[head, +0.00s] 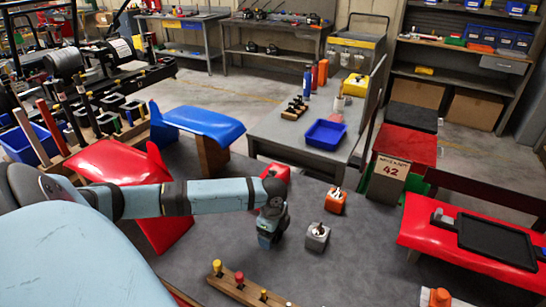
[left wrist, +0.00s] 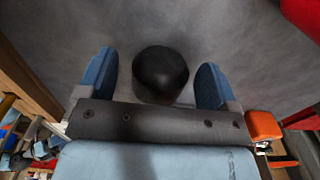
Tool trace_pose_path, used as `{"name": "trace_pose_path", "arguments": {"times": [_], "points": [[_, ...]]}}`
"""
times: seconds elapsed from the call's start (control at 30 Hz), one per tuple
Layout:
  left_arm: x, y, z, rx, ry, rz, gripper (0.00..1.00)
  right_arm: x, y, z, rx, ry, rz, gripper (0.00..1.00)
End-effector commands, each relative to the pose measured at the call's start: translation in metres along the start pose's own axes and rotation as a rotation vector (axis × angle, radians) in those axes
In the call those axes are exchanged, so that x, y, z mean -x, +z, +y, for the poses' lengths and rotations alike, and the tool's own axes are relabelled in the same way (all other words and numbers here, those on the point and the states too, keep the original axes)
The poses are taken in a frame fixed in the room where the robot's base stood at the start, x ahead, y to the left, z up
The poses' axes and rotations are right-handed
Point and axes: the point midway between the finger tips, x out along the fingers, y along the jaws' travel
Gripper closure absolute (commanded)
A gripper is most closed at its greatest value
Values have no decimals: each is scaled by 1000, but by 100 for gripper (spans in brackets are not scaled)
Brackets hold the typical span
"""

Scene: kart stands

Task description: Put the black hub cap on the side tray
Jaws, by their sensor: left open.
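The black hub cap (left wrist: 160,72) is a short, dark round piece on the grey tabletop (head: 200,265). In the left wrist view it lies between the two blue fingers of my left gripper (left wrist: 156,60), with a gap on each side. In the head view my left gripper (head: 269,238) points down at the tabletop, open, and hides the hub cap. A black rectangular tray (head: 497,241) rests on a red panel at the right; I cannot tell for sure that it is the side tray. My right gripper is not in view.
A wooden strip with coloured pegs (head: 245,289) lies in front. A blue bin (head: 325,133) sits on the grey bench behind. Red panels flank the tabletop.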

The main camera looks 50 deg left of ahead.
Motion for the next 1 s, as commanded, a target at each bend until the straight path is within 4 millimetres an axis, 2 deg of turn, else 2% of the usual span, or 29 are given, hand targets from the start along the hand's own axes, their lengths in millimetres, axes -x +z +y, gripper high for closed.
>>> {"name": "trace_pose_path", "arguments": {"times": [0.07, 0.2, 0.3, 0.37, 0.6, 0.73, 0.87, 1.0], "points": [[0, 0, 0, 0, 0, 0, 15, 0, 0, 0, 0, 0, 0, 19], [1, 0, 0, 0, 0, 0, 47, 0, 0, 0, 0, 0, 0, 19], [1, 0, 0, 0, -1, 0, 68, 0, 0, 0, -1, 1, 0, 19], [1, 0, 0, 0, -1, 1, 71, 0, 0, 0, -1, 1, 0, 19], [2, 0, 0, 0, -1, 1, 71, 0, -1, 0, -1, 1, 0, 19], [9, 0, -1, -1, -2, 2, 71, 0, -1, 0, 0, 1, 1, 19], [25, 0, -1, -1, -4, 0, 71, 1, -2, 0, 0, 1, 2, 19], [54, 0, -1, -2, -5, 0, 71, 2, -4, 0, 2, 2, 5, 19]]}}
